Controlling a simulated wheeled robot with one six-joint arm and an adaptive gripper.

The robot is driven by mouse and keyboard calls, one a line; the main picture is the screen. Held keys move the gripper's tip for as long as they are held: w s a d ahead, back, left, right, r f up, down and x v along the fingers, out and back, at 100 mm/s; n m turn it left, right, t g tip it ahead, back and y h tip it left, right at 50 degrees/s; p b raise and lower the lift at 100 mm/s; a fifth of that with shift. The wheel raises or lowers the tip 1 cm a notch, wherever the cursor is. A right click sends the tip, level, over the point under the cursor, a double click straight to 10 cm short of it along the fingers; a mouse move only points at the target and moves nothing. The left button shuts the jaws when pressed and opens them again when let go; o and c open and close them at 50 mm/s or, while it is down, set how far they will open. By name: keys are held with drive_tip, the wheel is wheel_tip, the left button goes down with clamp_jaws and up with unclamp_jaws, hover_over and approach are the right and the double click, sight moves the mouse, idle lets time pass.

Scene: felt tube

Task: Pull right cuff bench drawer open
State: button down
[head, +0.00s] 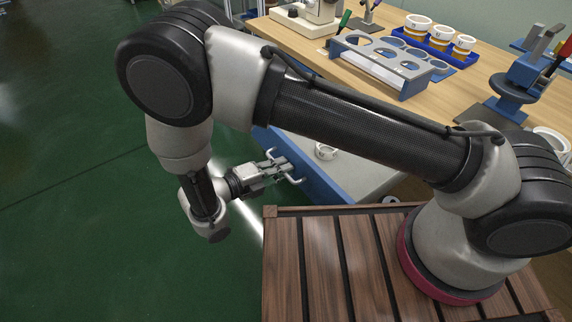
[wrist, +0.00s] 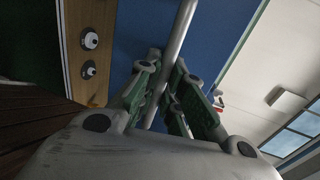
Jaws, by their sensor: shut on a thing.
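The blue-fronted drawer (head: 318,184) is under the wooden bench and stands out from it, with its pale inside showing. A white ring (head: 326,151) lies in it. A pale bar handle (head: 298,180) is fixed to the drawer front. My gripper (head: 279,166) is at the middle of this handle, outside the drawer front. In the wrist view the handle (wrist: 181,35) runs as a grey bar between the fingers of my gripper (wrist: 166,82), which are shut on it. The blue front (wrist: 222,45) fills the space behind. My arm hides part of the drawer and bench.
The bench top (head: 300,38) carries a grey rack with holes (head: 383,63), a blue tray (head: 428,47) of white rings and a blue stand (head: 515,85). My slatted wooden deck is close to the drawer's near side. Green floor (head: 70,200) is clear at left.

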drive_tip(key=shift+s+a, duration=0.15)
drive_tip(key=shift+a, duration=0.1)
drive_tip(key=c, duration=1.5)
unclamp_jaws()
drive_tip(key=shift+c, duration=0.2)
drive_tip(key=v, duration=1.2)
